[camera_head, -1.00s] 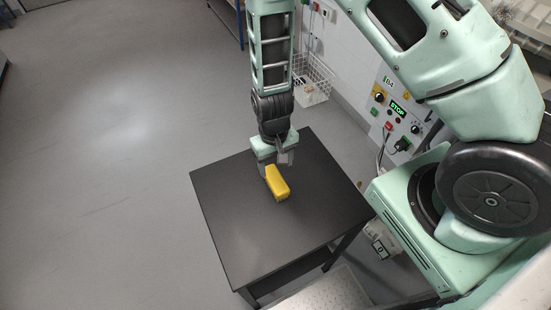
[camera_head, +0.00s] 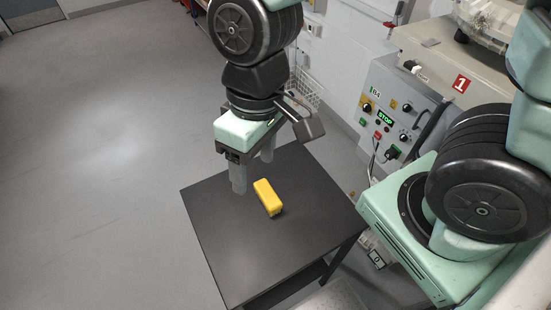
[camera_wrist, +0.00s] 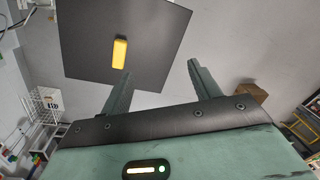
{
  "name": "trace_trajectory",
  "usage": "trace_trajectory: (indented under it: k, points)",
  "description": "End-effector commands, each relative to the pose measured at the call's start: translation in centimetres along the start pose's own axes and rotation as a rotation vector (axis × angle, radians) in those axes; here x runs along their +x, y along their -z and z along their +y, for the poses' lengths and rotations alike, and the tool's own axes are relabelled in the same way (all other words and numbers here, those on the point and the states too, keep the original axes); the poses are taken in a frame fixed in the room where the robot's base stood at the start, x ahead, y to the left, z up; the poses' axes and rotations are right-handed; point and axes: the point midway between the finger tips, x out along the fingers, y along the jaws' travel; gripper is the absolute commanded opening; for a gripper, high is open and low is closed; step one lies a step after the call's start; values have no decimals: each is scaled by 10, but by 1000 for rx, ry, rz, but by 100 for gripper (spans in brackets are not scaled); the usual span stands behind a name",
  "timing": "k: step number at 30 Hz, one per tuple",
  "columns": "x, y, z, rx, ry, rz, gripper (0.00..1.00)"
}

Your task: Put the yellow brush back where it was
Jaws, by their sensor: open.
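The yellow brush (camera_head: 267,197) lies on the black table (camera_head: 225,255), near the middle of its top. It also shows in the wrist view (camera_wrist: 120,52), lying on the dark table top (camera_wrist: 85,35) beyond my fingertips. My gripper (camera_head: 252,172) is open and empty. It hangs above the table, behind and slightly left of the brush, and apart from it. In the wrist view my two fingers (camera_wrist: 158,75) are spread, with the brush a little left of the left fingertip.
A control panel (camera_head: 390,118) with a green STOP display stands to the right behind the table. A white wire basket (camera_head: 303,90) is by the wall. A machine marked with a red 1 (camera_head: 461,83) is at the upper right. Open grey floor (camera_head: 90,180) lies left of the table.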

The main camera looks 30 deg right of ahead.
Motion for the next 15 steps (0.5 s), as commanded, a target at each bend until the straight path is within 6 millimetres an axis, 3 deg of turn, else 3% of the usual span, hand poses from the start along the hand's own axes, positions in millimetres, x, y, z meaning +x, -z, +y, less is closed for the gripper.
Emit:
trace_trajectory:
  k: [6, 15]
  points:
    - [-28, -35, -11, -116, -67, 16, 62]
    - [-32, -43, -12, -139, -84, 15, 62]
